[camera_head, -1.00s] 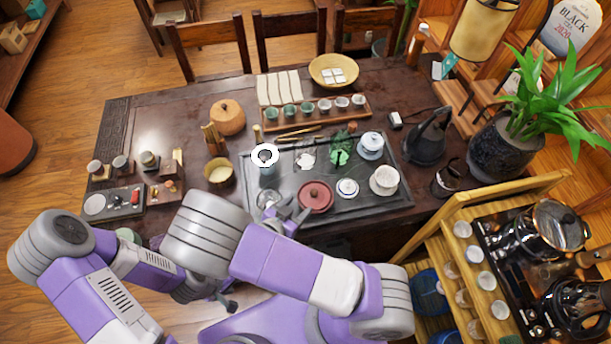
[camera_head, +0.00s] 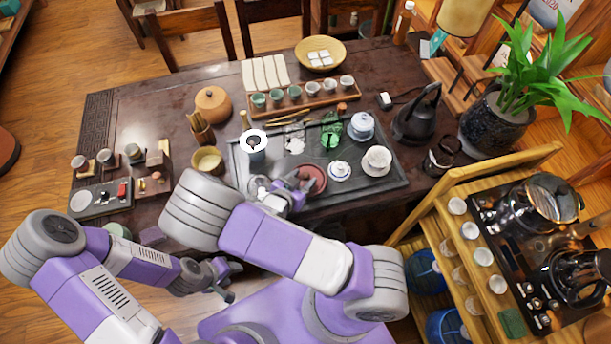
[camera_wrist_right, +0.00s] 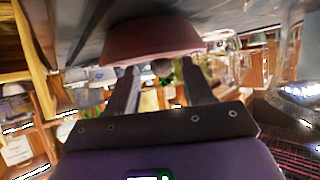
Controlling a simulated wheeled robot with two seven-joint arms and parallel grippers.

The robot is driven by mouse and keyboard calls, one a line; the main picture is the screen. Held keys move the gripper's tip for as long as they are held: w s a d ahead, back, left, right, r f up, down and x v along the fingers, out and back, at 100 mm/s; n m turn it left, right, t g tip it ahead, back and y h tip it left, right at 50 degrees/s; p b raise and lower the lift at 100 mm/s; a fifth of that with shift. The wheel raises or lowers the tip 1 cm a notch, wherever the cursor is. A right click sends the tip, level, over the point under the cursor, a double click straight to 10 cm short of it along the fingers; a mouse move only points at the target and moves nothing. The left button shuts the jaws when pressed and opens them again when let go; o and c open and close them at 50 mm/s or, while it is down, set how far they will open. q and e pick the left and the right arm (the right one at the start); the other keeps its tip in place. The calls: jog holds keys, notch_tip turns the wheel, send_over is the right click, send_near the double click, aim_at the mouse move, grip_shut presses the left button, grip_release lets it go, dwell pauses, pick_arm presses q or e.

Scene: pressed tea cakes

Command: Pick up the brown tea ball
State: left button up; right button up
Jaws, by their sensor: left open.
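A reddish dish (camera_head: 315,184) stands on the dark tea tray (camera_head: 390,190), partly covered by my right gripper (camera_head: 300,183) in the head view. In the right wrist view, which looks upside down, the dish (camera_wrist_right: 150,42) is close ahead. A small dark brown round thing (camera_wrist_right: 162,68), seemingly the tea ball, shows at its rim between the two fingers of my right gripper (camera_wrist_right: 160,78). The fingers are apart, and I see no clear contact with it. My left gripper (camera_head: 222,284) is open and empty, low in front of the table.
A wooden shelf (camera_head: 470,190) with glassware stands at the right.

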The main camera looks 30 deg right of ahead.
jog(key=shift+a+f, duration=0.1)
jog(key=shift+f, duration=0.1)
grip_shut()
